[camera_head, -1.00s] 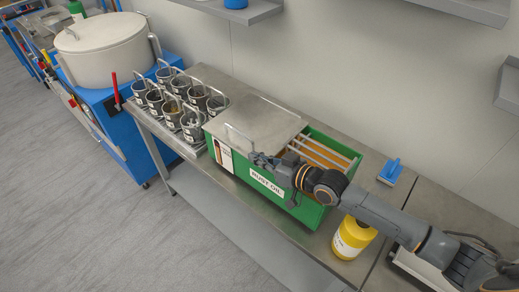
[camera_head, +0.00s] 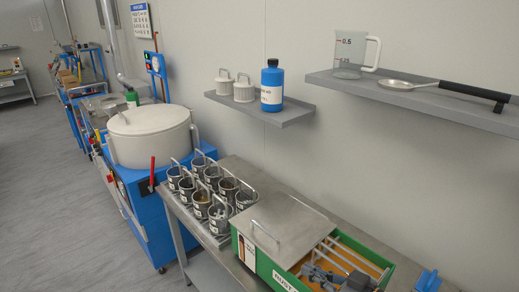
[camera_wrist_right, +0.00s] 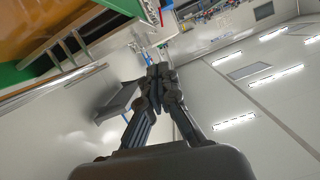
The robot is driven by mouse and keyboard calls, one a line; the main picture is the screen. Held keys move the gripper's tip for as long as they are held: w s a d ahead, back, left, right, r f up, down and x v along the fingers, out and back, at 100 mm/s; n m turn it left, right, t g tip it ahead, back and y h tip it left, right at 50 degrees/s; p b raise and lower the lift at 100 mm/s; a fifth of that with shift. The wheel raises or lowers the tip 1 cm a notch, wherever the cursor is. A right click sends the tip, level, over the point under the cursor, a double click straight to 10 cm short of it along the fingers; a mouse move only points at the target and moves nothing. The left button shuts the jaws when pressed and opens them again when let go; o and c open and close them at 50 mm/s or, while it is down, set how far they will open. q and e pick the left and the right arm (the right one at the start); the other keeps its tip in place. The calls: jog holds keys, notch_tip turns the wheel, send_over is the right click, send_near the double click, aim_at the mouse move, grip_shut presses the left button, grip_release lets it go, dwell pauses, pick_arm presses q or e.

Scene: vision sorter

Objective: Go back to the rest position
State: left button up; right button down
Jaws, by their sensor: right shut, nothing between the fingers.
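My right gripper (camera_head: 308,270) shows at the bottom of the head view, in front of or over the open part of the green box; which of these I cannot tell. Its fingers are shut and empty in the right wrist view (camera_wrist_right: 160,72). The green box (camera_head: 377,262) has a metal lid (camera_head: 290,228) over its left part and an orange inside with metal rails. Part of the box also shows at the top left of the wrist view (camera_wrist_right: 32,66). My left gripper is not in view.
Several metal cups (camera_head: 201,204) with handles stand left of the box. A white drum (camera_head: 150,138) sits on a blue unit. Wall shelves hold a blue bottle (camera_head: 271,88), a clear jug (camera_head: 349,55) and a pan (camera_head: 410,86). A blue item (camera_head: 428,280) lies right of the box.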

jog(key=s+a+f+m+g+h, duration=0.15)
jog(key=s+f+h, duration=0.25)
jog(key=s+f, duration=0.4)
jog(key=s+d+f+m+g+h, duration=0.1)
jog(key=s+d+f+g+h, duration=0.2)
jog(key=s, duration=0.4)
jog(key=s+d+f+m+g+h, duration=0.2)
jog(key=s+d+f+g, duration=0.1)
jog(key=s, duration=0.4)
notch_tip(320, 180, down, 27)
jog(key=s+g+b, duration=0.1)
jog(key=s+g, duration=0.1)
jog(key=s+d+f+b, duration=0.1)
jog(key=s+d+f, duration=0.2)
jog(key=s+f, duration=1.3)
jog(key=shift+s+f+n+g+h, duration=0.15)
jog(key=shift+f+n+g+h, duration=0.25)
jog(key=shift+f, duration=0.3)
